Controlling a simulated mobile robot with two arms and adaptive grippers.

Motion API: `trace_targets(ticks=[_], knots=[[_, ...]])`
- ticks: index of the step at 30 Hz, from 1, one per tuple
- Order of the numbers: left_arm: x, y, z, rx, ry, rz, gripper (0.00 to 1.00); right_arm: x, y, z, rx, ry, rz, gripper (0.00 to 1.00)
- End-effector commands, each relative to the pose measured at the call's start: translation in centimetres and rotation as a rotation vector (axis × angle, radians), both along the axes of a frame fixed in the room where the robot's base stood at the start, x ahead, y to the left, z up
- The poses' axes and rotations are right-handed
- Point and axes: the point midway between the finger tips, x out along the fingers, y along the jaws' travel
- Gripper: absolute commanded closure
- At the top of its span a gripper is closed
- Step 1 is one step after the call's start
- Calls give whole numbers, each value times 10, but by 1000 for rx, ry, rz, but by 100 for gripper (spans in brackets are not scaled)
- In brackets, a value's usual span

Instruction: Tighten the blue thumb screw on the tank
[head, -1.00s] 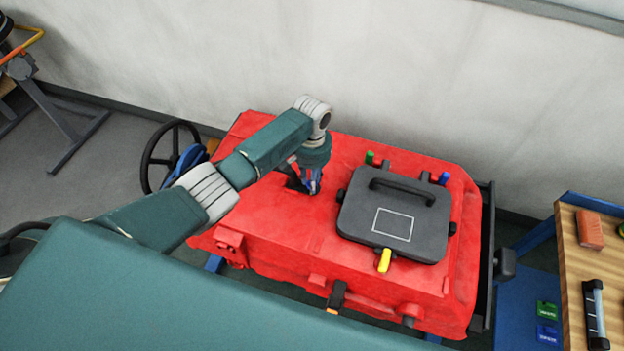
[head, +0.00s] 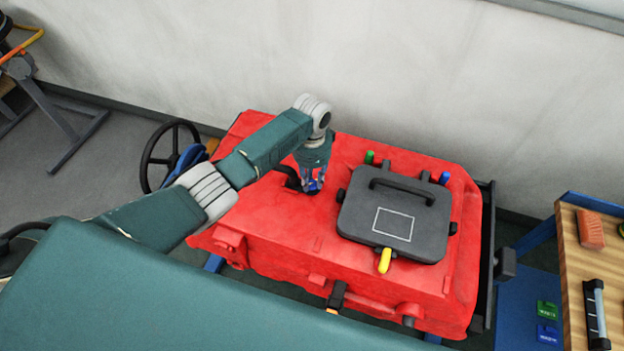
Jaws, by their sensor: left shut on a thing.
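The red tank (head: 270,225) stands against the wall with a dark grey lid (head: 420,230) on its right part. My left gripper (head: 313,187) points down over the tank's top, left of the lid. It is shut on a small blue piece at a dark fitting (head: 290,178), which looks like the blue thumb screw. The fingers hide most of it, so its seating cannot be seen. Another blue piece (head: 444,178) sticks up at the lid's far right corner, apart from the gripper. My right gripper is not in view.
A green piece (head: 370,157) and a yellow piece (head: 384,260) stand at the lid's edges. A black handwheel (head: 150,160) is left of the tank. A wooden-topped bench (head: 575,270) with small items is at the right.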

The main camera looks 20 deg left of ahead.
Motion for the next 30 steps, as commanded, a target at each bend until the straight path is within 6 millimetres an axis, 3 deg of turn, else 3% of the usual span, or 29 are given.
trace_targets(ticks=[30], knots=[[6,1,5,3,-14,-964,100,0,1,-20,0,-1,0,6]])
